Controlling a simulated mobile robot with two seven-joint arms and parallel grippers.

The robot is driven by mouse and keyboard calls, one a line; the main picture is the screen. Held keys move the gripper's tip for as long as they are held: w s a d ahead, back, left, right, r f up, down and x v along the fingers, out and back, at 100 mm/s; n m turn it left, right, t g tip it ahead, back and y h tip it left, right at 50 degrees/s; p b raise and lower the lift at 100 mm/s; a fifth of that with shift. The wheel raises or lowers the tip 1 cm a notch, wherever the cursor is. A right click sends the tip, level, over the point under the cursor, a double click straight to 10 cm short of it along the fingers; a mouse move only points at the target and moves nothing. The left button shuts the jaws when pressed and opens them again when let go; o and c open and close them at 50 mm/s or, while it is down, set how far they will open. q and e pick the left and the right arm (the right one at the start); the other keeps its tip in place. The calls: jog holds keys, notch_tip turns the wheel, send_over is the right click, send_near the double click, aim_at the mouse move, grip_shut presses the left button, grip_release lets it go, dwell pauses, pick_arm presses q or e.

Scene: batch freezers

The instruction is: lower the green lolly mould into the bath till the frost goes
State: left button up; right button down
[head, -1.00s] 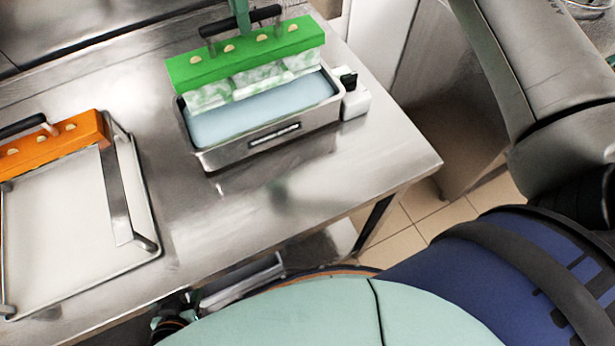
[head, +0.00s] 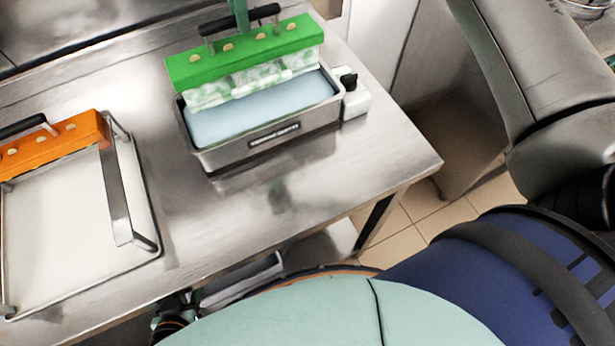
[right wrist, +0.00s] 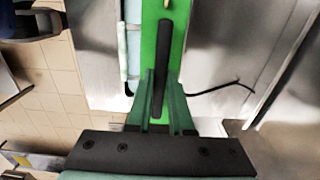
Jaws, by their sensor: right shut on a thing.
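The green lolly mould (head: 245,53) has a green top bar with several pale stick ends and a black handle. Its pockets (head: 255,82) below are white and patchy with frost. It hangs level over the steel bath (head: 255,152), which holds pale blue liquid (head: 265,112). The lower pocket edge overlaps the liquid in the picture; I cannot tell how deep it dips. My right gripper (head: 240,20) is shut on the mould's handle from above. The right wrist view shows its green fingers (right wrist: 163,100) around the black handle (right wrist: 164,65). My left gripper is not in view.
A white control box (head: 355,102) with a black knob is on the bath's right end. An orange mould (head: 55,143) rests at a metal tray (head: 150,215) on the left. The steel table (head: 300,205) is clear in front of the bath.

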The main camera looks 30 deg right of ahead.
aim_at(246, 46)
jog(key=shift+f+b, duration=2.9)
jog(key=shift+f, duration=1.95)
dwell(3.2)
